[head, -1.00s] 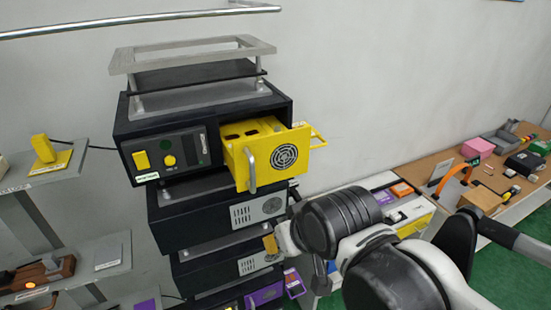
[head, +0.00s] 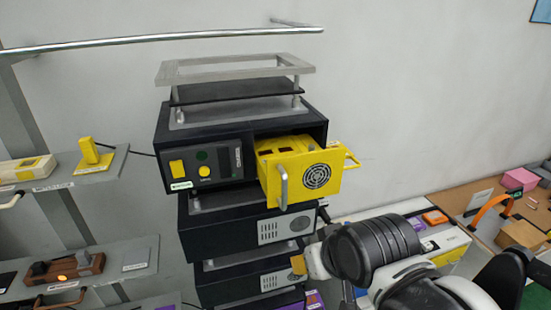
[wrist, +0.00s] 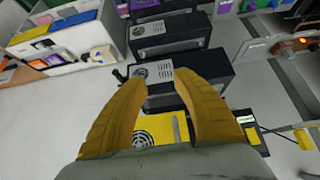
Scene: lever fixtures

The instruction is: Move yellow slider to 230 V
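A yellow module with a round fan grille (head: 316,176) and a grey handle sticks out of the front of a black case (head: 235,120). In the wrist view the module (wrist: 160,128) shows beyond and partly behind my fingers. I cannot tell which part is the yellow slider, and no 230 V marking is readable. The case front also has a yellow rocker (head: 177,169) and a round yellow knob (head: 204,171). My gripper (wrist: 160,80) is open and empty, its two orange-yellow fingers apart. In the head view one fingertip (head: 298,265) shows below the module, apart from it.
More black cases (head: 262,233) are stacked below. Shelves at the left hold a yellow lever block (head: 90,155) and a brown box with an orange light (head: 63,270). A metal rail (head: 160,39) crosses above. A wooden table (head: 468,205) with objects stands at the right.

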